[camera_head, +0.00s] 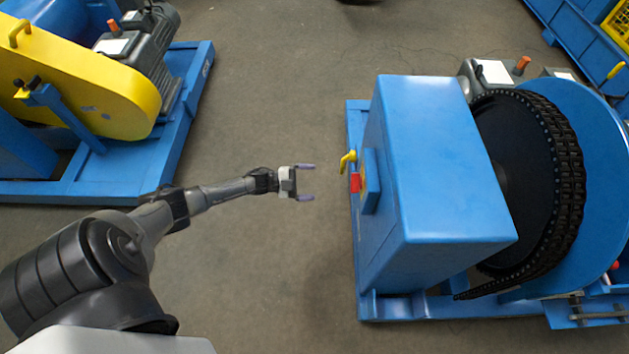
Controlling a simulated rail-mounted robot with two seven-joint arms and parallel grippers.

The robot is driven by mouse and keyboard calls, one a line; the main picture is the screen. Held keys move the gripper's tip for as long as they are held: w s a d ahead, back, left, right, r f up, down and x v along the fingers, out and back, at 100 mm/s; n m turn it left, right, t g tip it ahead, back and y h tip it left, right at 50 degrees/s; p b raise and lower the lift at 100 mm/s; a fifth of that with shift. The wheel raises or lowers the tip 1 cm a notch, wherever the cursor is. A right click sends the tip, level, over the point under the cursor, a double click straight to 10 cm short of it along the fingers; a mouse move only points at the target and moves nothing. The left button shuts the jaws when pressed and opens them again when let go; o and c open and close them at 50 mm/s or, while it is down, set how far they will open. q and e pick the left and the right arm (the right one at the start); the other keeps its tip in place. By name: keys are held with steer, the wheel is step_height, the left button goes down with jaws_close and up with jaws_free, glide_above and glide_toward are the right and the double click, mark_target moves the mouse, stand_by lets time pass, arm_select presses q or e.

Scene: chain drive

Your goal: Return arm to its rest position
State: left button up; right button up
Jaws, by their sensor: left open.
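My left gripper (305,182) is at the end of my left arm (210,200), which reaches in from the lower left. Its two fingers are spread apart and point right, with nothing between them. It hangs over bare floor, a short gap left of the blue cabinet (440,150). My right gripper does not show.
A black chain (562,170) wraps a large dark wheel right of the cabinet, on a blue base (400,308). Another machine with a yellow guard (95,90) and a grey motor (150,50) stands at upper left. Grey floor (270,80) between them is clear.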

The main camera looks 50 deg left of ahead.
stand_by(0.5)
arm_select(q)
steer(key=w+a+f+n+g+y, duration=0.1)
steer(key=w+a+f+n+y, duration=0.2)
steer(key=a+f+n+y, duration=0.45)
steer(key=w+d+r+n+g+y, duration=0.2)
steer(key=d+r+g+y, duration=0.2)
steer(key=r+y, duration=0.35)
steer(key=s+d+r+n+g+p, duration=0.1)
steer(key=s+d+r+g, duration=0.1)
steer(key=s+d+r, duration=0.4)
steer(key=s+d+r+n+g+p, duration=0.1)
steer(key=s+d+r+g+p, duration=0.2)
steer(key=d, duration=0.4)
steer(key=s+d+r+n+t+h+p, duration=0.2)
steer(key=s+d+r+h+p, duration=0.15)
steer(key=s+d+r, duration=0.7)
steer(key=s+d+g+p, duration=0.2)
steer(key=s+g+p, duration=0.15)
steer(key=s, duration=0.65)
step_height(320, 180, up, 37)
steer(key=w+p, duration=0.1)
steer(key=p, duration=3.6)
steer(key=shift+a+n+t+h, duration=0.2)
steer(key=shift+n+t+h, duration=0.15)
steer(key=shift+h, duration=0.1)
